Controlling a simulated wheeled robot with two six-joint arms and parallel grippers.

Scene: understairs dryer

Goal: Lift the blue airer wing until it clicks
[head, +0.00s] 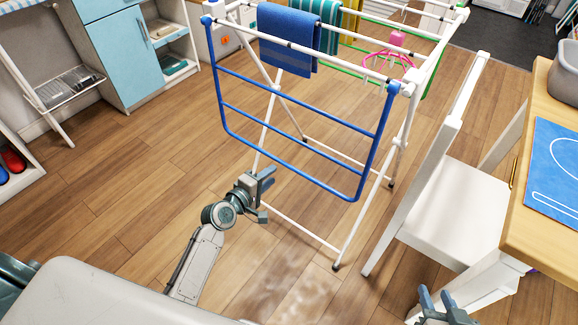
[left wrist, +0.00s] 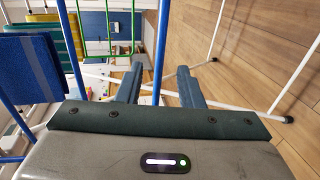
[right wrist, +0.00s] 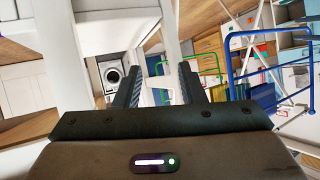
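The blue airer wing (head: 295,165) hangs down from the near side of the white drying rack (head: 345,255). Its hinged edge is at the top rail and its lower bar slopes down to the right. My left gripper (head: 265,195) is open and empty, just below the wing's lower bar. In the left wrist view a blue tube of the wing (left wrist: 161,45) lines up with the gap between the fingers; I cannot tell whether they touch. My right gripper (head: 447,298) is open and empty, low by the table. The wing also shows in the right wrist view (right wrist: 228,65).
A blue towel (head: 288,38) and a striped towel hang on the rack's top, with a pink hanger (head: 390,60) farther right. A white chair (head: 445,205) and a wooden table (head: 545,200) stand right of the rack. The wooden floor at left is clear.

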